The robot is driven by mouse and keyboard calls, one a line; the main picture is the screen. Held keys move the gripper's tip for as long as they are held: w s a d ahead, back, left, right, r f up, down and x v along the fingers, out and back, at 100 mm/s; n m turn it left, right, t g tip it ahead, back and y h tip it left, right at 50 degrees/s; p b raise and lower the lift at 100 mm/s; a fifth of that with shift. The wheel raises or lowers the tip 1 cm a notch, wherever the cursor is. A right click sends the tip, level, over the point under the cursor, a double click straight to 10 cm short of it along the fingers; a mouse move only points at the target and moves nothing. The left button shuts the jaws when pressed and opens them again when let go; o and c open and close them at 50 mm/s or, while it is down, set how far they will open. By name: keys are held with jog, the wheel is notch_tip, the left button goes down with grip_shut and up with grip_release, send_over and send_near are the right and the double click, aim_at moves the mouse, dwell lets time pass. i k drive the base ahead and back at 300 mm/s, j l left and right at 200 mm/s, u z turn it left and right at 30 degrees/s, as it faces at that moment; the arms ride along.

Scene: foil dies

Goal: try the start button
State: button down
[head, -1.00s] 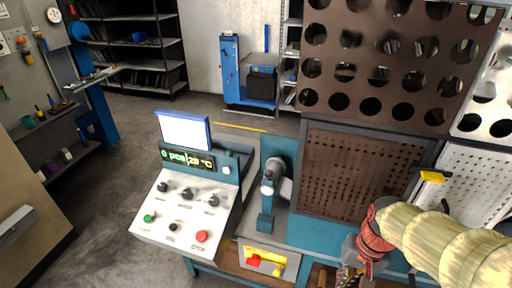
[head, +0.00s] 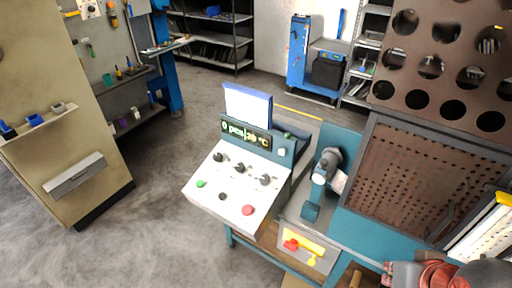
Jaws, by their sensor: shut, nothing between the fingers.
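The control console (head: 237,185) stands at the centre of the head view, with a sloped white panel. The green button (head: 201,184) is at the panel's left, a small black knob (head: 222,196) is to its right, and a red button (head: 247,210) is at the lower right. Three dark knobs sit in a row above them. A display (head: 246,134) above the panel reads "0 pcs" and "20 °C". My gripper (head: 392,275) is only partly in view at the bottom right edge, well right of the console and apart from the buttons. Its fingertips are hardly visible.
A grey press-like device (head: 325,168) stands right of the console. Perforated brown panels (head: 415,185) rise at the right. A beige cabinet (head: 60,110) is at left; open floor lies between.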

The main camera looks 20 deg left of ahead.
aim_at(199, 183)
jog(key=u, duration=1.5)
